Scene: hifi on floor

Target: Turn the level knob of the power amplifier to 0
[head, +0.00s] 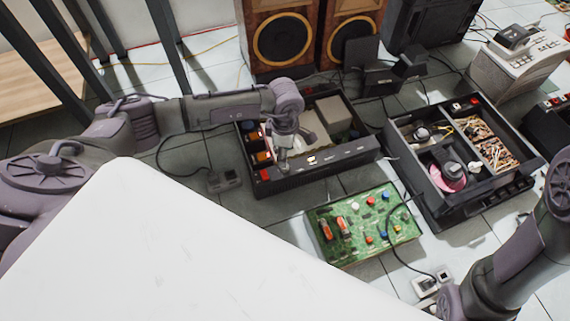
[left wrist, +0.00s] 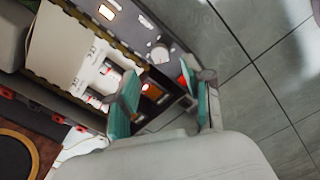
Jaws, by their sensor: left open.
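The open black-cased unit (head: 325,172), which I take for the power amplifier, lies on the floor with electronics inside. Its dark front panel (left wrist: 132,28) shows in the left wrist view with bright rectangles and a pale round knob (left wrist: 159,53). The knob's setting is too small to read. My left gripper (head: 283,158) points down at the unit's front left corner. In the left wrist view its two teal-padded fingers (left wrist: 162,82) are apart with nothing seen between them. The knob appears just beyond the fingertips; I cannot tell whether they touch it. My right arm shows, but its gripper does not.
A green circuit board (head: 365,225) lies in front of the unit. A second open box (head: 425,192) with parts stands to the right. Wooden speakers (head: 283,40) stand behind. A small grey box (head: 224,180) with a cable lies left. A white surface (head: 180,250) fills the foreground.

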